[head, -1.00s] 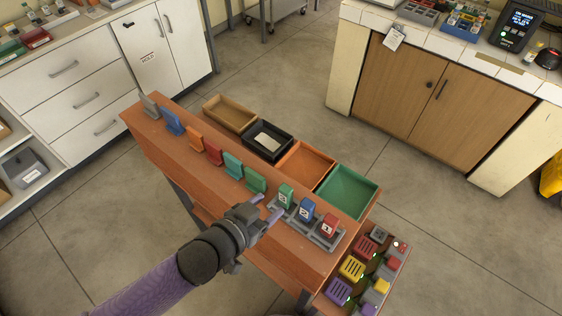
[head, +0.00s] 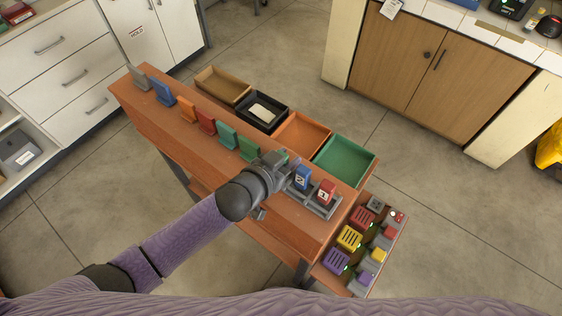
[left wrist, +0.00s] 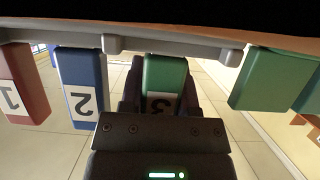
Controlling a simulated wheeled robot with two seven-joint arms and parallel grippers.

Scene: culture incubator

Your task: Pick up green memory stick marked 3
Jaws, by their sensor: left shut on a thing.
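The green memory stick marked 3 (left wrist: 164,76) is in the middle of the left wrist view, its label upside down there. My left gripper (left wrist: 161,95) has its fingers on both sides of it and is shut on it. The stick is still in line with its neighbours at the grey rack. In the head view my left gripper (head: 280,164) is over the rack's left end and mostly hides the stick. The blue stick marked 2 (head: 303,177) and the red stick marked 1 (head: 325,191) stand upright beside it. My right gripper is not in view.
A row of coloured holders, including a green one (head: 249,148), runs up the wooden bench left of the gripper. Open bins, including a green bin (head: 346,163), line the far edge. A panel with coloured modules (head: 350,238) sits lower right.

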